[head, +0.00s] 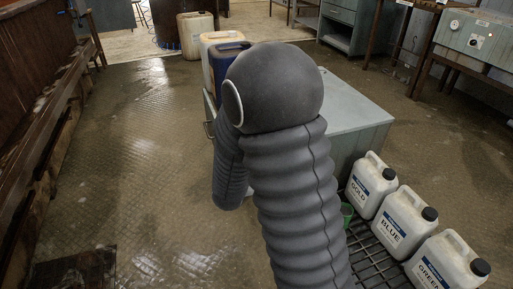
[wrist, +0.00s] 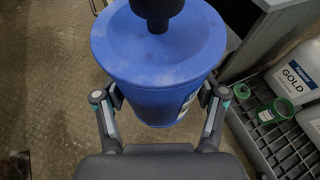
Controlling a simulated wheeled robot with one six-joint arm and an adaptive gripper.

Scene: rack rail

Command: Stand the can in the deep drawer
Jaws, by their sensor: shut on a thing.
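A blue can (wrist: 160,62) with a wide top and a black part above its middle fills the upper centre of the wrist view. My gripper (wrist: 160,98) is shut on its sides, one finger to the left and one to the right. The can looks clear of the floor. In the head view my arm hides the gripper and the can. A grey cabinet (head: 352,120) stands behind my arm, with a handle at its left side. Its grey edge (wrist: 268,38) shows at the upper right of the wrist view, beside a dark opening; I cannot tell how far any drawer is out.
White jugs labelled GOLD (head: 369,187), BLUE (head: 402,222) and GREEN (head: 445,264) stand on a black grating (head: 372,262) at the right. A green container (wrist: 276,112) is beside them. The left floor is mostly clear.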

